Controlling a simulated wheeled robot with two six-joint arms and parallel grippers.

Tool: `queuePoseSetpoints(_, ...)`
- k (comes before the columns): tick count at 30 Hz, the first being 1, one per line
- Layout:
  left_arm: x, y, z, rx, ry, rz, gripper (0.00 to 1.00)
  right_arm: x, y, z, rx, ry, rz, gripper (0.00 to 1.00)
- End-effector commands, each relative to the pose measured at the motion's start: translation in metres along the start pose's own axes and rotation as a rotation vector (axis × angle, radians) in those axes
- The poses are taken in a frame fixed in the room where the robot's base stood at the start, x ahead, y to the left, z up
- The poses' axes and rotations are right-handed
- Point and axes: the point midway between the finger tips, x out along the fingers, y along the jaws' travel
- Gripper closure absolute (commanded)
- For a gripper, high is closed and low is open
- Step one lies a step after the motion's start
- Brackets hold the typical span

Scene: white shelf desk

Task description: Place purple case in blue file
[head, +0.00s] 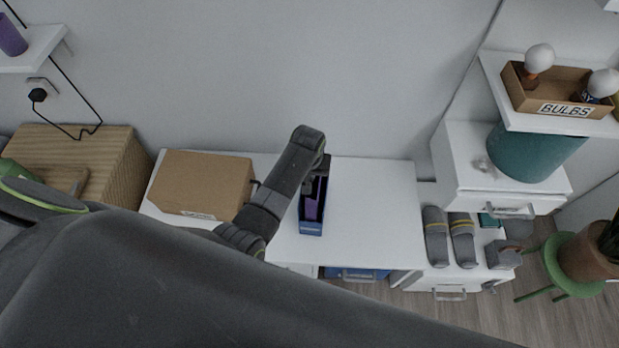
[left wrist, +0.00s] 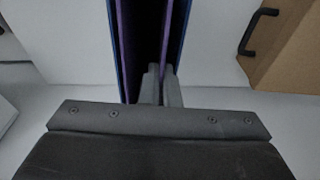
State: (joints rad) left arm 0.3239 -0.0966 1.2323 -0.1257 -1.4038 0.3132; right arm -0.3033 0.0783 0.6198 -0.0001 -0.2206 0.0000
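The blue file (head: 312,230) stands on the white desk, a narrow open-topped box. The purple case (head: 311,208) is inside it, between its walls; its purple edges also show in the left wrist view (left wrist: 122,45) between the blue file's sides (left wrist: 183,25). My left gripper (head: 318,172) is over the far part of the file. In the left wrist view its fingers (left wrist: 162,72) are close together, with the case's right purple wall running down between them. The case's bottom is hidden, so I cannot tell whether it rests on the file's floor. My right gripper is not in view.
A cardboard box (head: 203,184) stands left of the file on the desk. The desk top right of the file (head: 375,210) is clear. At the right are a drawer unit (head: 470,140), slippers (head: 450,237) and a shelf with a bulb box (head: 560,90).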

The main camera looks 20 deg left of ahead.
Motion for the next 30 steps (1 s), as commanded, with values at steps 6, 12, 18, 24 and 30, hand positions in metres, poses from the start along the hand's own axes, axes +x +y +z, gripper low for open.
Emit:
queuePoseSetpoints(6,0.022,0.000,0.003,-0.001,0.001,0.000,1.00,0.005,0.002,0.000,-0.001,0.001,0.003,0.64)
queuePoseSetpoints(12,0.022,0.000,0.003,0.000,0.001,0.001,1.00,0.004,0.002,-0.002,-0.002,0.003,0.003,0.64)
queuePoseSetpoints(18,0.025,0.000,0.004,0.000,0.000,0.000,0.93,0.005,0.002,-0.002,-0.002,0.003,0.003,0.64)
queuePoseSetpoints(24,0.024,0.000,0.004,0.000,0.000,0.000,0.89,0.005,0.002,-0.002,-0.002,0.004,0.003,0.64)
queuePoseSetpoints(30,0.019,0.000,0.003,0.000,0.001,0.001,0.89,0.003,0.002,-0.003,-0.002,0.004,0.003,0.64)
